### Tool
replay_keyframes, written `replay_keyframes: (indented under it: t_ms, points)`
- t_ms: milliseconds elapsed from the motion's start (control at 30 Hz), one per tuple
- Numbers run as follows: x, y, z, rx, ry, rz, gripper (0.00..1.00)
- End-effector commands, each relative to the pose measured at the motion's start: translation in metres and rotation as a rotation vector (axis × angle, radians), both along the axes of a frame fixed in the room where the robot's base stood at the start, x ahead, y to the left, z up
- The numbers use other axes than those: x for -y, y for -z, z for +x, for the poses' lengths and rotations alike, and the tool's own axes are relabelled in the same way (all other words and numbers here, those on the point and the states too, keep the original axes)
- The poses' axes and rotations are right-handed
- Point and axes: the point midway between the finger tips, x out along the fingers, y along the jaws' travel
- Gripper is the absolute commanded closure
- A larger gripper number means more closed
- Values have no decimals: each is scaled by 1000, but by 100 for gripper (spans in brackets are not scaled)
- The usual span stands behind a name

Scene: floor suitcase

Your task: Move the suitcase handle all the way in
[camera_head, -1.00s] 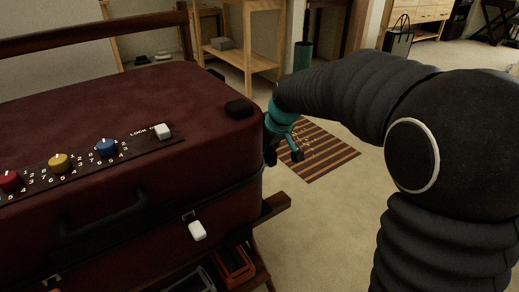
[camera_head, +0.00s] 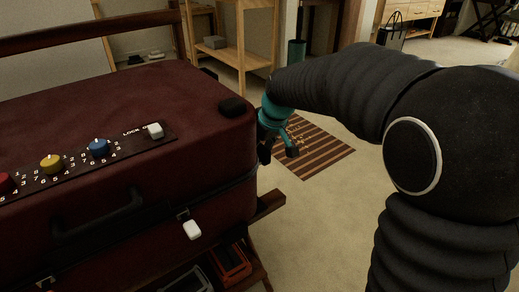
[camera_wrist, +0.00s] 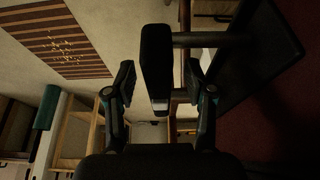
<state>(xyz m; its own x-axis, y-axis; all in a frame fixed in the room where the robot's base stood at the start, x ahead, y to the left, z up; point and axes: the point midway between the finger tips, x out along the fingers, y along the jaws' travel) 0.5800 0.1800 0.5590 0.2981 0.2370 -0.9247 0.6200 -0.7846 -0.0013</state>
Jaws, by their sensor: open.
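The dark red suitcase (camera_head: 160,115) lies on a wooden rack in the head view; its dark red side also shows at the right of the wrist view (camera_wrist: 275,110). In the wrist view, the black suitcase handle grip (camera_wrist: 156,65) stands out from the suitcase on two rods (camera_wrist: 212,40). My gripper (camera_head: 277,150) is beside the suitcase's right end in the head view. In the wrist view, my gripper (camera_wrist: 160,83) is open, with one finger on each side of the handle grip. I see gaps on both sides. In the head view the handle is hidden.
The wooden rack (camera_head: 270,203) holds the suitcase, and an orange item (camera_head: 232,262) sits below it. A striped rug (camera_head: 315,150) lies on the carpet behind my gripper. A wooden shelf (camera_head: 245,55) stands at the back. Open carpet lies right of the rack.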

Motion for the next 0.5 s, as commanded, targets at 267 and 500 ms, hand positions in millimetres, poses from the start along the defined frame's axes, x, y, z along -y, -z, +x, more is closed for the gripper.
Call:
replay_keyframes:
  t_ms: [267,500]
  points:
    - [13,-51,-16,6,1,1,46]
    - [22,-86,-27,3,2,1,46]
